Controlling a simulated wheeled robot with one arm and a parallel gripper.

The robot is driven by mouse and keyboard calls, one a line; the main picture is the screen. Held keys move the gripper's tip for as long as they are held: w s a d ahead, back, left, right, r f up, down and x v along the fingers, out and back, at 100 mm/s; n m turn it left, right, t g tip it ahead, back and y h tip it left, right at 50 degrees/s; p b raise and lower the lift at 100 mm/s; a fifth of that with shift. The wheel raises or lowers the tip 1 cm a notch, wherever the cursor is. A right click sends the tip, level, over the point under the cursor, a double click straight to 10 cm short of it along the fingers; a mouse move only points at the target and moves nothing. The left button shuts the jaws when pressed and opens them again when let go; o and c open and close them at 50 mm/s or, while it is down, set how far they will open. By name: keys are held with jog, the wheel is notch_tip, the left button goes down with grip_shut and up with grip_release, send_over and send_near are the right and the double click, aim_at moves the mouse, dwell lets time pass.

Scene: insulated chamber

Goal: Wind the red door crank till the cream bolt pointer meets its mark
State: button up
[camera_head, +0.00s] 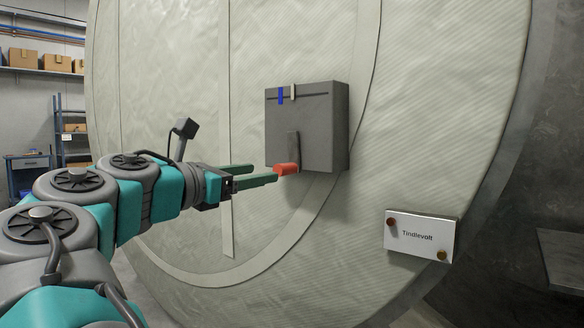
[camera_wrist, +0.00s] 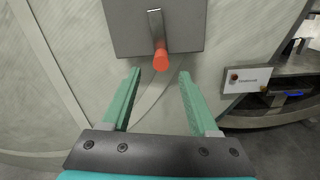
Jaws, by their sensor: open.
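The red crank knob (camera_head: 286,169) sits at the lower end of a grey crank arm (camera_head: 293,146), which hangs down on the front of a dark grey box (camera_head: 312,118) on the round door. A cream pointer (camera_head: 292,91) and a blue mark (camera_head: 280,96) show at the slot near the box's top, the cream one a little right of the blue. My gripper (camera_head: 264,174) is open, its green fingers pointing at the knob. In the wrist view the knob (camera_wrist: 161,60) is ahead of and between the fingertips (camera_wrist: 159,76); whether the tips reach it is unclear.
Shelves with cardboard boxes (camera_head: 40,60) stand far left. A ledge (camera_head: 562,258) is at far right. The door face around the box is otherwise clear.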

aim_at(277, 171)
jog(key=x, duration=0.7)
jog(key=shift+w+d, duration=0.15)
jog(key=shift+d, duration=0.05)
grip_shut()
dwell(1.2)
